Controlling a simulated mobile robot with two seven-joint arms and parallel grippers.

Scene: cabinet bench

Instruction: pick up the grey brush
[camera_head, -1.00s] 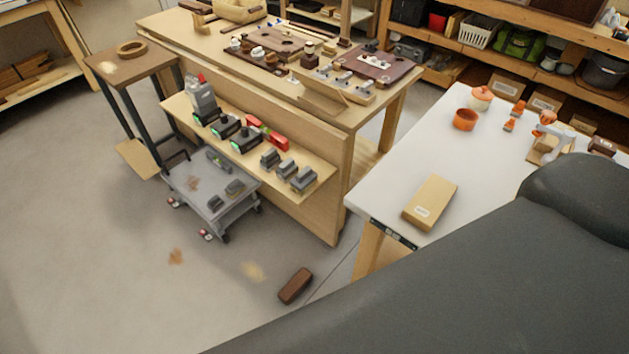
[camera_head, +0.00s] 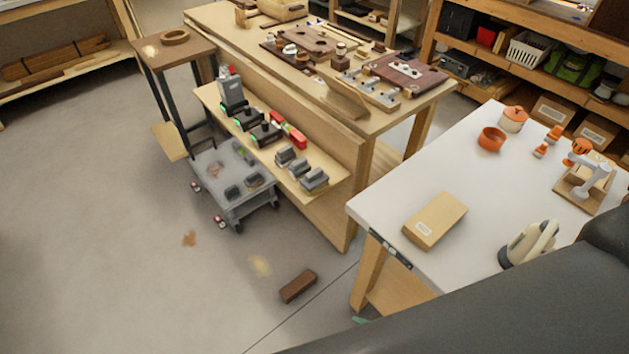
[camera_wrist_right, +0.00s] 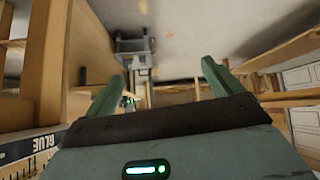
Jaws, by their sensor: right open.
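I cannot single out the grey brush with certainty. Several small grey block-like pieces (camera_head: 299,167) stand on the low shelf of the wooden bench in the head view. Dark grey pieces (camera_head: 232,191) also lie on the grey cart (camera_head: 207,170) below it. My right gripper (camera_wrist_right: 163,70) is open and empty in the right wrist view, its green fingers spread apart. A grey cart-like shape (camera_wrist_right: 135,45) shows beyond it, small and unclear. My left gripper is in neither current view.
A dark brown block (camera_head: 298,286) lies on the floor before the bench. The white table (camera_head: 375,205) on the right holds a cardboard box (camera_head: 435,221), an orange bowl (camera_head: 491,139) and a cream-and-black object (camera_head: 530,244). The floor at left is clear.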

